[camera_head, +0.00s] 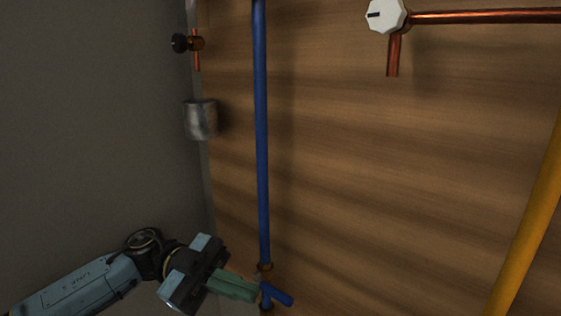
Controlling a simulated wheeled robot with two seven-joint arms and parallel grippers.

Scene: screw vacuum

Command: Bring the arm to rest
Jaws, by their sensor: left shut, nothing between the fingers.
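My left arm (85,287) comes in from the lower left. My left gripper (254,291) is at the bottom, left of centre, with its green fingers shut and nothing seen between them. Its fingertips point right, close to the blue valve handle (277,293) at the lower end of the blue pipe (262,140). I cannot tell whether the fingertips touch the handle or the pipe. My right gripper is not in view.
A wooden panel (370,180) fills the middle and right. A copper pipe (480,16) with a white knob (385,15) is at the upper right. A yellow pipe (532,220) slants at right. A metal cylinder (201,119) and a small black-handled valve (181,43) are at left.

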